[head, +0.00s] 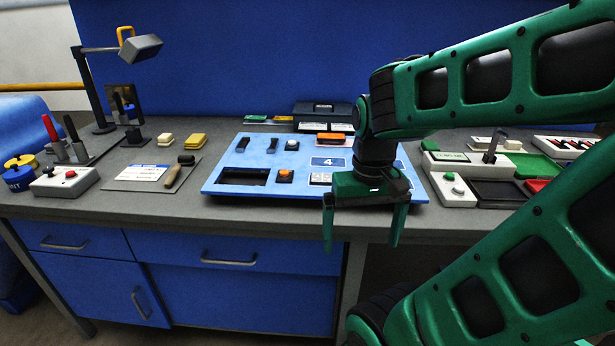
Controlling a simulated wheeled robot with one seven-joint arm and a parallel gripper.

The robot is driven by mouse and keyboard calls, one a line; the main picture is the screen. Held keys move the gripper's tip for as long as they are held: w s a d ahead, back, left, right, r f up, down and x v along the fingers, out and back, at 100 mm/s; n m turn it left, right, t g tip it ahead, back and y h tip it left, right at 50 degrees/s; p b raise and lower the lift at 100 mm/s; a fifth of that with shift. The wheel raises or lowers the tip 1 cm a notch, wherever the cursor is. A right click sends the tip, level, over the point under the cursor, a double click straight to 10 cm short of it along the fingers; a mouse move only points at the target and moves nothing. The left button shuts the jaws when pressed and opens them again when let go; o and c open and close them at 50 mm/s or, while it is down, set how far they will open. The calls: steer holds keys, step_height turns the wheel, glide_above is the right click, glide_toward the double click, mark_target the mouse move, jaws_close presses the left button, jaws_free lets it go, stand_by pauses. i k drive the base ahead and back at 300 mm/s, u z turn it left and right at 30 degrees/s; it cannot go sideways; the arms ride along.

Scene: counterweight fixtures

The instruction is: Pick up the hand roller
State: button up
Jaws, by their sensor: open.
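The hand roller (178,173) appears to be the small tool with a tan handle and a dark roller end. It lies at the right side of a grey mat with a white-and-blue sheet (143,172) on the left part of the bench. My gripper (362,242) is open and empty, fingers pointing down. It hangs in front of the bench's front edge, well to the right of the hand roller and apart from it. Nothing covers the roller.
A light-blue panel (217,187) with switches and a "4" label lies right of the roller. A red-button box (66,183) and a grey lamp (96,95) stand left. Yellow and cream blocks (195,140) sit behind it. Trays and a control box (452,190) are at right.

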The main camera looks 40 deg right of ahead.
mark_target(182, 160)
steer(key=z, duration=0.05)
steer(key=k, duration=0.25)
steer(key=u, duration=0.65)
steer(key=i, duration=1.5)
steer(key=z, duration=0.05)
